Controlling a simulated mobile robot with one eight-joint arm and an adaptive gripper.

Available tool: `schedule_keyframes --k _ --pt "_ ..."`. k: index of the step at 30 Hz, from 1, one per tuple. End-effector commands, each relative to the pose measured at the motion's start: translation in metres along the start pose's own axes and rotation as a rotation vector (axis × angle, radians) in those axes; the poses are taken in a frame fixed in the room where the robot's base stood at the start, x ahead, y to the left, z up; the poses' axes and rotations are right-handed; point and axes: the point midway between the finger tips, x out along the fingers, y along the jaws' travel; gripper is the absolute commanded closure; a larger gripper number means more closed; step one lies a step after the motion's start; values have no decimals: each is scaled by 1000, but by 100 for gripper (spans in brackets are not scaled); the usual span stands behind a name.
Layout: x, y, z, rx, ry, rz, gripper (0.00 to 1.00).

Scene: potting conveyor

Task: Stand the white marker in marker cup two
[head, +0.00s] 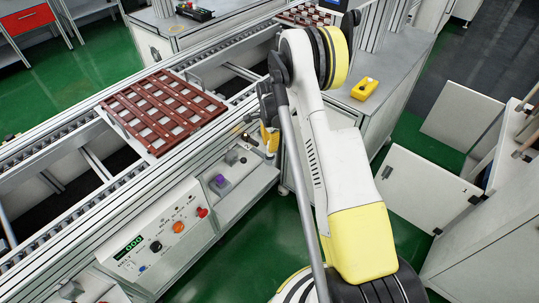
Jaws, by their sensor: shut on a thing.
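My arm reaches over the near side of the conveyor in the head view. The dark end of the arm, with my gripper (266,122), is small and partly hidden by my own arm links. A small purple item (220,181) sits on the ledge to the left.
A brown slatted tray (165,108) rests on the conveyor (60,165). A control panel (160,240) with a green display and knobs is at the front. A yellow device (364,89) lies on the grey cabinet behind. White open cabinet doors (425,190) stand at right. Green floor is clear between.

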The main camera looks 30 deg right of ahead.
Motion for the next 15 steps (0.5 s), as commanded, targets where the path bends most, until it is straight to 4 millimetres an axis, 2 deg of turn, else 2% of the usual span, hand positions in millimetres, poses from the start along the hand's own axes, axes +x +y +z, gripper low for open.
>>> schedule_keyframes --k 4,10,15 --pt "10 -2 2 0 0 0 100" --pt "41 -2 2 -1 -1 -1 100" --pt "41 -2 2 -1 -1 -1 100"
